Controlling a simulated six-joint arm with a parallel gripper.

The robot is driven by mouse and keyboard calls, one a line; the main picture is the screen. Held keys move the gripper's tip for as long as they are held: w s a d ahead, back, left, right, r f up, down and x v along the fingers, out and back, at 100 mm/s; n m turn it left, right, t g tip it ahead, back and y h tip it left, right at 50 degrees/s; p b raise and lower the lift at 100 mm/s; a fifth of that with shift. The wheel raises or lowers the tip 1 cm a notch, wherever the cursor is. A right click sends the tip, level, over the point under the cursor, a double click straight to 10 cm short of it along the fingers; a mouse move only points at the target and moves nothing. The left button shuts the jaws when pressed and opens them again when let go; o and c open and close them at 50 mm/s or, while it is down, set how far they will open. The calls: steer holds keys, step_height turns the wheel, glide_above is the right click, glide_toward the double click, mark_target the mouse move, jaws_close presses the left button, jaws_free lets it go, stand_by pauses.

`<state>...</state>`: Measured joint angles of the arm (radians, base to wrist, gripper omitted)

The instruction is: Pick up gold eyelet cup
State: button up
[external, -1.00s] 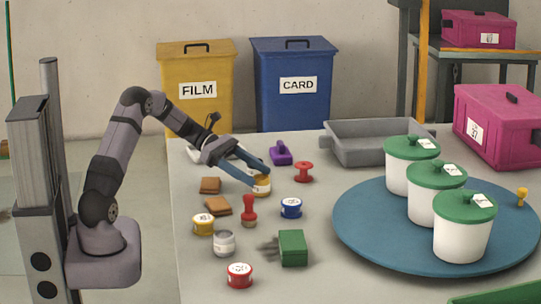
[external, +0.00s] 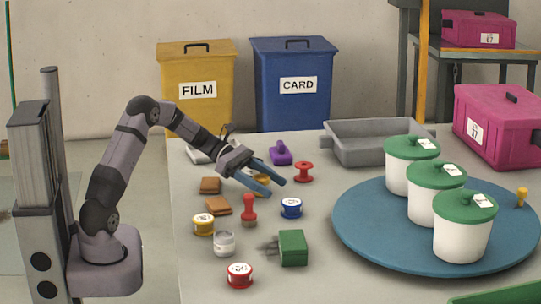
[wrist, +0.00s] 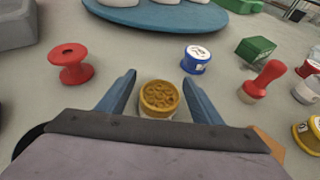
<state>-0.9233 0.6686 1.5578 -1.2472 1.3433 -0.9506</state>
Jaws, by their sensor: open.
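The gold eyelet cup (wrist: 158,97) is a small round cup filled with gold bits. In the wrist view it sits between my two blue fingers, with a gap on either side. In the external view the cup (external: 262,180) is mostly hidden behind my fingers, with only a little gold showing. My gripper (external: 276,188) is open and angled down over the cup, and its fingertips reach past it in the wrist view (wrist: 159,78). I cannot tell how far the fingers are above the table.
A red spool (external: 303,171), a purple-handled tool (external: 281,153), a red-handled stamp (external: 249,211) and a blue-banded tin (external: 291,207) stand close around. Brown blocks (external: 210,185) lie to the left. A blue turntable (external: 360,240) with white tubs fills the right.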

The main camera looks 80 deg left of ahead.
steer(key=shift+w+d+f, duration=0.2)
steer(key=shift+w+d, duration=0.1)
steer(key=shift+w, duration=0.1)
steer(key=shift+c, duration=0.7)
steer(key=c, duration=1.1)
steer(key=shift+r, duration=0.15)
step_height(320, 180, up, 10)
steer(key=p, duration=0.3)
steer(key=shift+p, duration=0.35)
